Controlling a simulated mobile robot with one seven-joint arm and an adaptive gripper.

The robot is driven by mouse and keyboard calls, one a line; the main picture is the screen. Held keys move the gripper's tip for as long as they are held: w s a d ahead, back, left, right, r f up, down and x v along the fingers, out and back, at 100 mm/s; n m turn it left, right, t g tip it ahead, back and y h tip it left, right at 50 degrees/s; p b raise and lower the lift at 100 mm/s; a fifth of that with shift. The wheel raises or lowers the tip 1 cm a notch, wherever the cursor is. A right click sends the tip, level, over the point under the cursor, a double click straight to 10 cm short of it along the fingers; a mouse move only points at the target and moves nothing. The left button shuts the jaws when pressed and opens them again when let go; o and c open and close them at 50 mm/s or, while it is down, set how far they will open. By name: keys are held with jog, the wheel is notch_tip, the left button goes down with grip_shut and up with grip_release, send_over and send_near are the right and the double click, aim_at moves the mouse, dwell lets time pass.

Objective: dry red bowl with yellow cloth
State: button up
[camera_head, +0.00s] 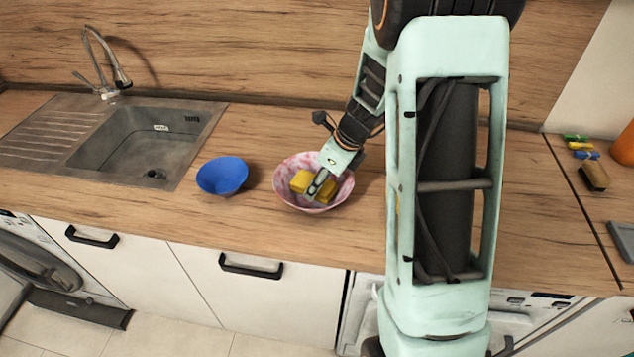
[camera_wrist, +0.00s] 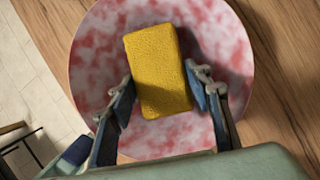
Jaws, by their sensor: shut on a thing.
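The red bowl (camera_head: 283,187), mottled red and white, stands upright on the worktop right of the blue bowl. It fills much of the wrist view (camera_wrist: 92,60). The yellow cloth (camera_head: 300,181) looks like a thick rectangular block and is inside the bowl. In the wrist view the cloth (camera_wrist: 158,70) lies over the bowl's inner surface, between my fingers. My gripper (camera_head: 317,186) reaches down into the bowl and is shut on the cloth. In the wrist view my gripper's fingers (camera_wrist: 160,86) flank the cloth's lower half. Whether the cloth touches the bowl is unclear.
A blue bowl (camera_head: 222,175) stands close to the left. The sink (camera_head: 140,150) and tap (camera_head: 103,70) are farther left. Small coloured items (camera_head: 581,146), a brown block (camera_head: 594,176) and an orange object (camera_head: 624,146) are at the right. My arm hides part of the worktop.

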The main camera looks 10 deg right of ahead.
jog(key=shift+w+d+r, duration=0.15)
jog(key=shift+w+d, duration=0.15)
jog(key=shift+s+a+f, duration=0.2)
jog(key=shift+s+a, duration=0.5)
jog(key=shift+s, duration=0.05)
jog(key=shift+w+d+r+p, duration=0.2)
jog(key=shift+w+d+p, duration=0.1)
jog(key=shift+w+d, duration=0.45)
jog(key=shift+a, duration=0.1)
jog(key=shift+s+a+f, duration=0.15)
jog(key=shift+s+a, duration=0.5)
jog(key=shift+s, duration=0.1)
